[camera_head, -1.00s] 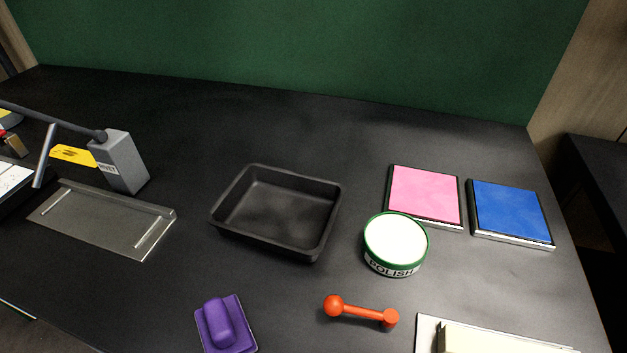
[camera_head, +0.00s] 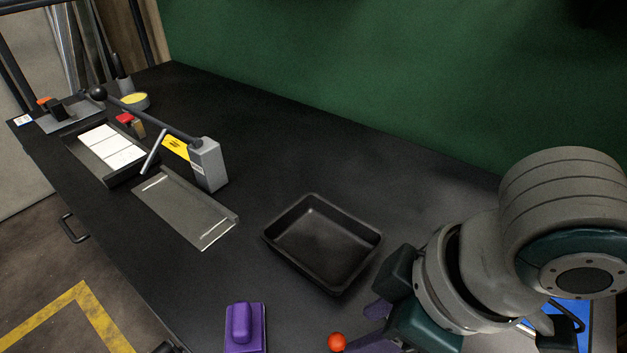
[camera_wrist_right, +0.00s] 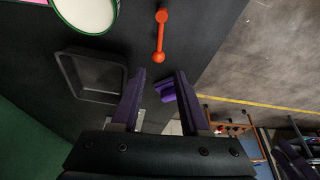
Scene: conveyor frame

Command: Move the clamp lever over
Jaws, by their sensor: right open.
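The orange clamp lever, a short bar with a ball at one end, lies on the black bench. In the head view only its ball (camera_head: 336,342) shows, at the bottom edge; the right wrist view shows the whole lever (camera_wrist_right: 160,36). My right gripper (camera_head: 358,328) comes in from the right, with its purple fingers close beside the ball. In the right wrist view the gripper (camera_wrist_right: 160,73) is open and empty, and the lever lies beyond the fingertips, in line with the gap. My left gripper is not in view.
A black tray (camera_head: 322,245) stands behind the lever. A purple handled block (camera_head: 245,328) lies to its left. A grey lever press (camera_head: 208,165) stands farther left. The polish tin (camera_wrist_right: 86,12) shows in the wrist view. My right arm hides much of the bench's right side.

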